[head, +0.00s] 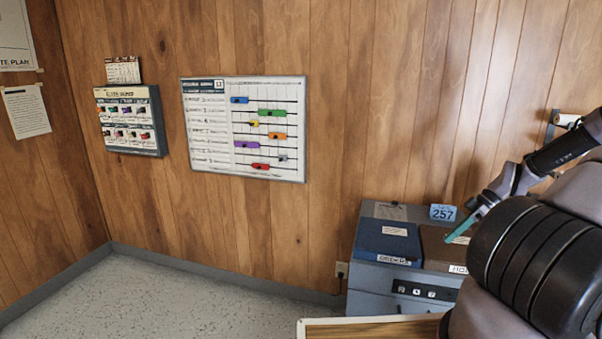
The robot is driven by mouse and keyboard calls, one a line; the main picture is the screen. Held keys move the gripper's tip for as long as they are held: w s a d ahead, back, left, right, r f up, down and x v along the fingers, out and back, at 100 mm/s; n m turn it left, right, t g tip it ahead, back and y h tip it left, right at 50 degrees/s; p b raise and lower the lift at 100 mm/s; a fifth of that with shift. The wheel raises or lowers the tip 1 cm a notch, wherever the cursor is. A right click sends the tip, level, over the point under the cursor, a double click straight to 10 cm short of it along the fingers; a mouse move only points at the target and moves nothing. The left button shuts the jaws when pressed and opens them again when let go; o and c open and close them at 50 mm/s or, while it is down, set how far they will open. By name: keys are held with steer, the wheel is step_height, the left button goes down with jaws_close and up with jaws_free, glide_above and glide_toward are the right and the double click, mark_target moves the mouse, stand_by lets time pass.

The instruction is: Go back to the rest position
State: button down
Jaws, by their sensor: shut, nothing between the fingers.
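My gripper (472,221) is at the right of the head view, at the end of my dark arm. Its teal-tipped fingers are together with nothing between them, pointing down and left. They are near the top of the grey cabinet (368,275), in front of a brown binder or box there. My thick black arm link hides part of the cabinet's right side. I cannot tell the exact gap between the fingertips and the things behind them.
On the cabinet lie a blue binder (388,241), a brown one (440,245) and a blue 257 tag (443,212). A wooden-topped surface (375,330) edges the bottom. A schedule board (215,135) and a tag board (130,120) hang on the wall. The floor (170,295) at left is clear.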

steer(key=s+a+r+m+h, duration=0.2)
steer(key=a+r+m+h, duration=0.25)
steer(key=r, duration=0.65)
steer(key=s+a+r+m+h, duration=0.2)
steer(key=a+r+m+h, duration=0.3)
steer(key=r, duration=0.7)
steer(key=s+a+r+m+t+y, duration=0.3)
steer(key=s+a+r+m+t, duration=0.4)
steer(key=s+a+r, duration=0.4)
steer(key=v, duration=0.4)
steer(key=shift+w+a+r, duration=0.2)
steer(key=shift+r, duration=0.1)
steer(key=shift+y, duration=0.25)
